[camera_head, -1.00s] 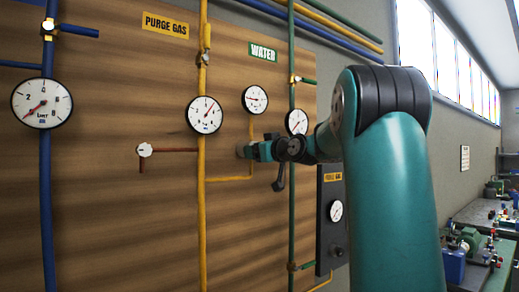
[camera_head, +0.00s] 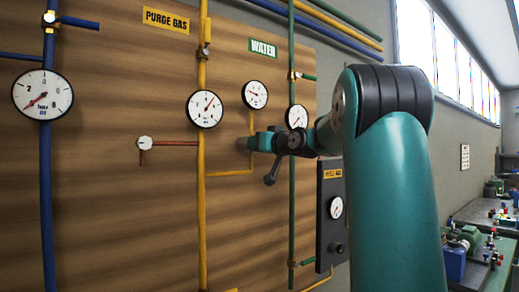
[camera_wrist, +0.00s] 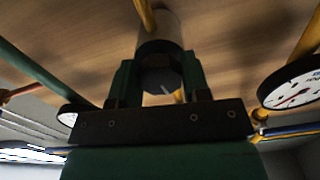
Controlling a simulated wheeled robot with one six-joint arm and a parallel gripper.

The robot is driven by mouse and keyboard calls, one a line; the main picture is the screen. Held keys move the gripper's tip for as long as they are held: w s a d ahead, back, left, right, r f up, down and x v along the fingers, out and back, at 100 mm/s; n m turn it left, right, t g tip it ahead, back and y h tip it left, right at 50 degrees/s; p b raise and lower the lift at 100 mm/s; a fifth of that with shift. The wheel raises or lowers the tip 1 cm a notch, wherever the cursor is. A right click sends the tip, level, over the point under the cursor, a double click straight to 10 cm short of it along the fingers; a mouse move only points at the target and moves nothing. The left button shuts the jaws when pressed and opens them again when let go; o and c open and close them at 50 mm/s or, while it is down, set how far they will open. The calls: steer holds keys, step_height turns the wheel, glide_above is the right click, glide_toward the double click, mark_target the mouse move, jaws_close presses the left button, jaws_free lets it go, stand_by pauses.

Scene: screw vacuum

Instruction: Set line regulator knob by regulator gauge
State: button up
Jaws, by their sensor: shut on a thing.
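The line regulator knob (camera_head: 242,145) is a dull grey cylinder at the wooden panel, on the yellow line. The fingers hide part of the knob. The regulator gauge (camera_head: 255,94) is a round white dial above the knob, with a red needle pointing left and slightly up. Its exact reading is too small to tell.
Another gauge (camera_head: 205,108) sits left on the yellow pipe (camera_head: 201,220), and one gauge (camera_head: 296,117) right near the green pipe (camera_head: 292,220). A dark purge gas box (camera_head: 331,248) stands at lower right.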

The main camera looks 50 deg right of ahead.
steer(key=m, duration=0.4)
steer(key=shift+m+b, duration=0.3)
steer(key=shift+b, duration=0.1)
steer(key=m, duration=0.4)
steer(key=shift+m, duration=0.3)
steer(key=o, duration=0.9)
steer(key=shift+o, duration=0.2)
steer(key=shift+s, duration=0.1)
steer(key=b+v, duration=0.7)
steer(key=v, duration=1)
steer(key=shift+s, duration=0.15)
